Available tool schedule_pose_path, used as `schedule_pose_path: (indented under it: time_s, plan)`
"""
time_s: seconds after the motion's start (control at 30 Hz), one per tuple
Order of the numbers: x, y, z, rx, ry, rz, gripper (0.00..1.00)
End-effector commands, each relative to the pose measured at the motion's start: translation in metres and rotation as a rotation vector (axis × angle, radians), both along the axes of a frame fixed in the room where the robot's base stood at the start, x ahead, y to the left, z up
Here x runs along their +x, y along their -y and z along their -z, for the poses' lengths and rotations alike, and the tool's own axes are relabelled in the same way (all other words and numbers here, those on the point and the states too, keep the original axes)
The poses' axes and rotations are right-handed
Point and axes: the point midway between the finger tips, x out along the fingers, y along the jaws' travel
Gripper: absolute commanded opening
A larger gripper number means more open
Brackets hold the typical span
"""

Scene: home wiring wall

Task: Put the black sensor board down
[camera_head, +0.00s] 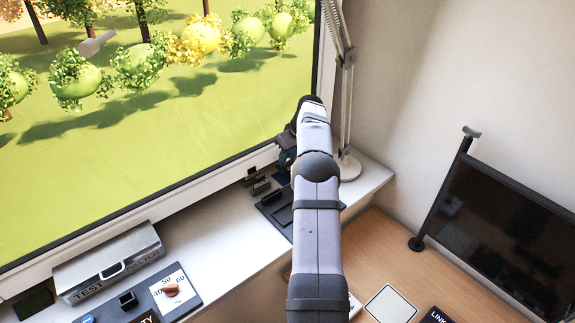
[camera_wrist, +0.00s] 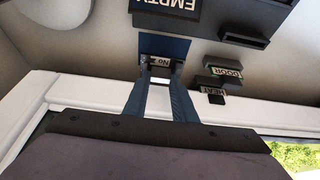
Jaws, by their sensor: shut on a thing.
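My gripper (camera_wrist: 161,78) is shut on a small dark board (camera_wrist: 160,50), which I take to be the black sensor board. It has a pale label, partly hidden by the fingers, on which "No" shows. In the head view my gripper (camera_head: 286,160) is over the white sill, mostly hidden behind my arm, and the board cannot be made out.
Two small dark blocks labelled "DOOR" (camera_wrist: 224,74) and "HEAT" (camera_wrist: 208,91) sit beside the tray. The white sill (camera_head: 222,250) runs under the window. A lamp base (camera_head: 348,168) stands close to the right of my gripper. A grey box (camera_head: 108,262) marked "TEST" is at the left.

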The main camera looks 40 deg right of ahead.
Motion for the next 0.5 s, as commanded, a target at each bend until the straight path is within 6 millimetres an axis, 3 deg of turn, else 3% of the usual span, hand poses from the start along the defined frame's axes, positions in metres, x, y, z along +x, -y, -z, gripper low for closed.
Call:
schedule_pose_path:
  time_s: [0.17, 0.5]
  plan:
    - [0.000, 0.000, 0.003, 0.001, -0.001, 0.000, 0.00]
    - [-0.001, 0.000, 0.036, 0.001, -0.001, 0.000, 0.00]
